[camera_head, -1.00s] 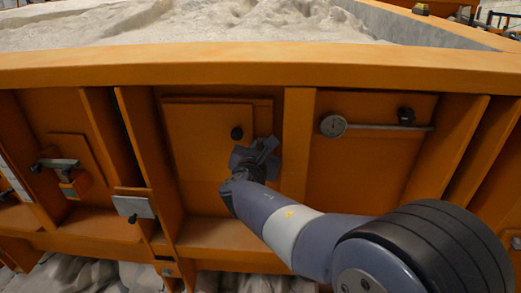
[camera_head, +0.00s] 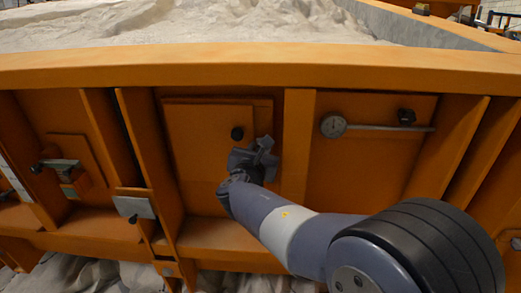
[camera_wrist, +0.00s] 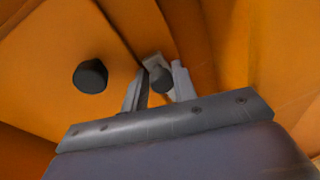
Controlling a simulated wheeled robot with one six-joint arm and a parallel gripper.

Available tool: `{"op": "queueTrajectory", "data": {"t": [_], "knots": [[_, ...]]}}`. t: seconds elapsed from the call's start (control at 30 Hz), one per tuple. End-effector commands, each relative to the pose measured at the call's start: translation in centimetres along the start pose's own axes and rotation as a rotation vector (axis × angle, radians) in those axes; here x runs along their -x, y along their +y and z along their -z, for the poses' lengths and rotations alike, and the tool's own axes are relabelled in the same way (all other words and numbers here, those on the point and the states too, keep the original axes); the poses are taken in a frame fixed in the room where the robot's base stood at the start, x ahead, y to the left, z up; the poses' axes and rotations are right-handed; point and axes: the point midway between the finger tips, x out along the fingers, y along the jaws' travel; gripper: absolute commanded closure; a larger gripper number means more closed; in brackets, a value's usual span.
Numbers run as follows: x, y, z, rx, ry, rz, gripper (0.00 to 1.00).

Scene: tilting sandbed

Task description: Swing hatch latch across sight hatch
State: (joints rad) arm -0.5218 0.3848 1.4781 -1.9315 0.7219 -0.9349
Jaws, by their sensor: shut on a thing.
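The sight hatch (camera_head: 205,150) is a flat orange panel on the side of the sandbed, with a black knob (camera_head: 237,133) near its right edge. That knob also shows in the wrist view (camera_wrist: 90,76), left of the fingers. My gripper (camera_head: 262,152) is at the hatch's right edge, just right of and below the knob. Most of the latch is hidden by the fingers in both views.
A dial gauge (camera_head: 334,126) with a rod is fixed on the panel to the right. Upright orange ribs (camera_head: 297,145) stand out beside the hatch. A metal bracket (camera_head: 133,206) sits at lower left. The sandbed's rim (camera_head: 250,66) runs above.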

Motion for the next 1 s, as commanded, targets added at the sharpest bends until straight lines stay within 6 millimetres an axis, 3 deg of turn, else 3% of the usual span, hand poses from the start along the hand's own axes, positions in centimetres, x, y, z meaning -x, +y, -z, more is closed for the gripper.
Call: {"op": "queueTrajectory", "data": {"t": [0.43, 1.0], "knots": [[0.1, 1.9, 0.8, 0.335, -0.045, 0.049, 1.0], [0.0, 3.8, 3.4, 0.867, -0.119, 0.127, 1.0]]}}
